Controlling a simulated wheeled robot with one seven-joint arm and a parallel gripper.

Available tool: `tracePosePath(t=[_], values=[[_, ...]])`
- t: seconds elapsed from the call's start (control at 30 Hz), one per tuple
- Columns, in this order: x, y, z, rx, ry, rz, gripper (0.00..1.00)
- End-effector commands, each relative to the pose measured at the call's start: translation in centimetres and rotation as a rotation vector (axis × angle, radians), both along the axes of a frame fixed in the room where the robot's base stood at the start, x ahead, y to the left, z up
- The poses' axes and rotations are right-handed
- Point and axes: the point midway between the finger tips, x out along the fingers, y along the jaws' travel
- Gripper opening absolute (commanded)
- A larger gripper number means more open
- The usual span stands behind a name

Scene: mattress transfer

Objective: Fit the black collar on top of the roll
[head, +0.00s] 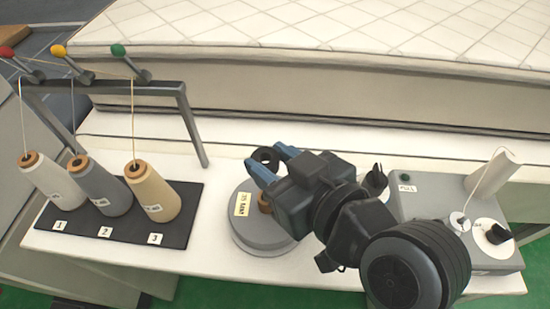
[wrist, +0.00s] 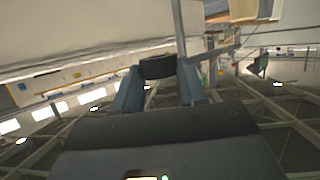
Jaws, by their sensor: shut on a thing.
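My gripper (head: 269,161) has blue fingers and is shut on the black collar (head: 265,155), a short dark ring with a hole. In the wrist view the collar (wrist: 158,67) sits between the two fingertips (wrist: 158,80). The roll (head: 264,202) seems to be the brown-topped piece behind my fingers, over a round grey base (head: 258,242) with a cream label. My gripper and arm hide much of it. The collar appears above and beyond it, apart from it, though the gap is hard to judge.
Three thread cones (head: 102,188) stand on a black numbered mat (head: 118,226) at left, under a grey rack (head: 184,108). A grey control box (head: 450,207) with knobs and a pale cone is at right. A mattress (head: 330,80) lies behind the white table (head: 215,175).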

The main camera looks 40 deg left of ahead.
Motion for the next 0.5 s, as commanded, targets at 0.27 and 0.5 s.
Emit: tracePosePath(t=[0.27,0.5], values=[[-0.1,-0.3,0.0,0.0,0.001,-0.015,0.11],[-0.1,-0.3,-1.9,-0.001,0.001,-0.014,0.11]])
